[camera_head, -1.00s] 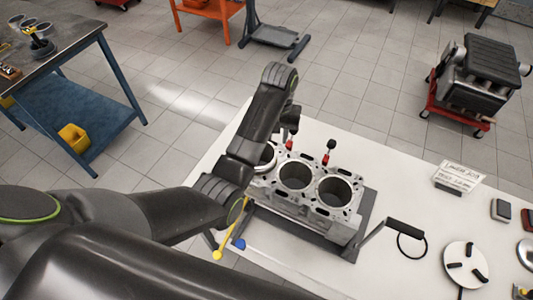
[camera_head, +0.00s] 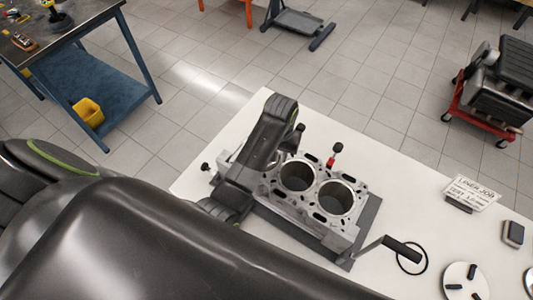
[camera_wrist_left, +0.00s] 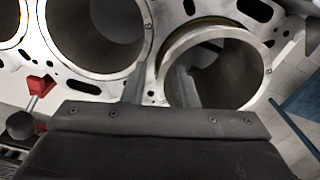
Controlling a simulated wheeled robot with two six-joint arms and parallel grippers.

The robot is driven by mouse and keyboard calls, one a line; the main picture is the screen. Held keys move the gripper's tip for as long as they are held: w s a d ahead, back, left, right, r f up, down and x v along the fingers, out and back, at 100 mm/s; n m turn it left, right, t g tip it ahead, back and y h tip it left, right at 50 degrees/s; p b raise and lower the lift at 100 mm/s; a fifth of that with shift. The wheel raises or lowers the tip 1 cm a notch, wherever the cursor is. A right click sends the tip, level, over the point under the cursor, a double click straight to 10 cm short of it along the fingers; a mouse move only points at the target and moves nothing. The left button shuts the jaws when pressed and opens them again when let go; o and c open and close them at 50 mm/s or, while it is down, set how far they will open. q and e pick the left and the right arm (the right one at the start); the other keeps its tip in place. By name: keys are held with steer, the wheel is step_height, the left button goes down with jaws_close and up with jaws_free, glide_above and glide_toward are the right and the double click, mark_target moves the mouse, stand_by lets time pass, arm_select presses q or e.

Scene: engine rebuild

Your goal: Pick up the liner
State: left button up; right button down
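The engine block (camera_head: 318,208) lies on the white bench with two open bores showing in the head view; my left arm covers its left end. In the left wrist view, a metal liner (camera_wrist_left: 254,68) with a raised round rim sits at the block's right-hand bore. My left gripper (camera_wrist_left: 161,88) has its fingers apart at the liner's left wall. One finger reaches inside the liner's opening and the other stands outside it. A gap shows between the fingers. The fingertips are hidden in the head view. My right gripper is not in view.
A red-and-black tool (camera_head: 333,156) stands behind the block. A crank handle (camera_head: 402,249) with a black ring is in front right. A sign (camera_head: 472,192) and a white disc (camera_head: 466,283) lie farther right. A blue workbench (camera_head: 92,75) stands across the floor.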

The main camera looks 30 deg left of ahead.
arm_select(q)
steer(key=shift+s+f, duration=0.2)
steer(key=shift+f, duration=0.05)
steer(key=shift+s, duration=0.1)
steer(key=shift+s+a, duration=0.1)
steer(key=shift+a, duration=0.05)
steer(key=c, duration=0.3)
steer(key=shift+s, duration=0.1)
jaws_close()
steer(key=shift+f, duration=0.1)
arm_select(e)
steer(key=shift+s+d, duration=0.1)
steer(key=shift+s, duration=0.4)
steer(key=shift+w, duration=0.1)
